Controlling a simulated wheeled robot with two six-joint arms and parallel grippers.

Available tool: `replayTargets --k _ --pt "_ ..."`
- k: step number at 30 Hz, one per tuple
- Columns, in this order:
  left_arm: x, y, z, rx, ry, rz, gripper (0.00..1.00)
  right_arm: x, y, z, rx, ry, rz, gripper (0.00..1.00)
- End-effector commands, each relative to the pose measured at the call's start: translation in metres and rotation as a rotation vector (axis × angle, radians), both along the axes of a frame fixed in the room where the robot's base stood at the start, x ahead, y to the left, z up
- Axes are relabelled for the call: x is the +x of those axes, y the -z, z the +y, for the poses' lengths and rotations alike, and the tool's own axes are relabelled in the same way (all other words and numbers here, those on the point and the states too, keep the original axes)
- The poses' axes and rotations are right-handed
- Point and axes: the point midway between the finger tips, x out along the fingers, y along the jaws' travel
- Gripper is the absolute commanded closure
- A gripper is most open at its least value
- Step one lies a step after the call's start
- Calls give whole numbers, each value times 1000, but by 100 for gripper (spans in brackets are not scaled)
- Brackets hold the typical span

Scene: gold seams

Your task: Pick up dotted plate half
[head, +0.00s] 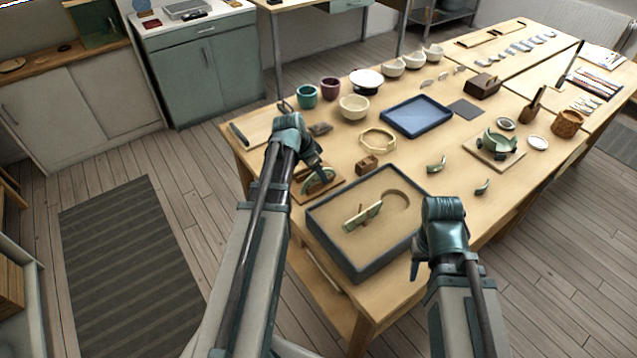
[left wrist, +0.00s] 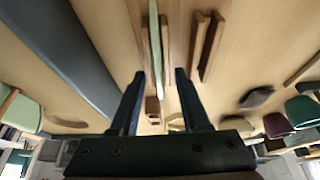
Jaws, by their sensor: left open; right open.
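A green plate half (head: 318,183) sits in a wooden holder (head: 303,195) at the table's near left; dots are too small to tell. My left gripper (head: 322,172) is open just above it and partly hides it. In the left wrist view the plate half (left wrist: 156,45) shows edge-on as a thin pale green strip, between the open fingers (left wrist: 161,74) and apart from both. Another pale green piece (head: 362,215) stands in the sand tray (head: 352,262). My right gripper (head: 416,268) is open and empty by the tray's right side.
A small wooden block (head: 367,165) and a pale octagonal ring (head: 378,140) lie behind the sand tray. Cups and bowls (head: 354,107) stand farther back, beside a blue tray (head: 417,117).

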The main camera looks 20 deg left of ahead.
Motion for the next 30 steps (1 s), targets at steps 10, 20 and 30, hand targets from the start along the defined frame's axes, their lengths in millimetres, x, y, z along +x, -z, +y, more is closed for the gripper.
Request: replayTargets --k 10,20,30 --pt "0 -1 0 0 0 0 100 0 -1 0 0 0 0 56" --pt "0 -1 0 0 0 0 100 0 -1 0 0 0 0 56" --pt "0 -13 0 0 0 0 100 0 -13 0 0 0 0 56"
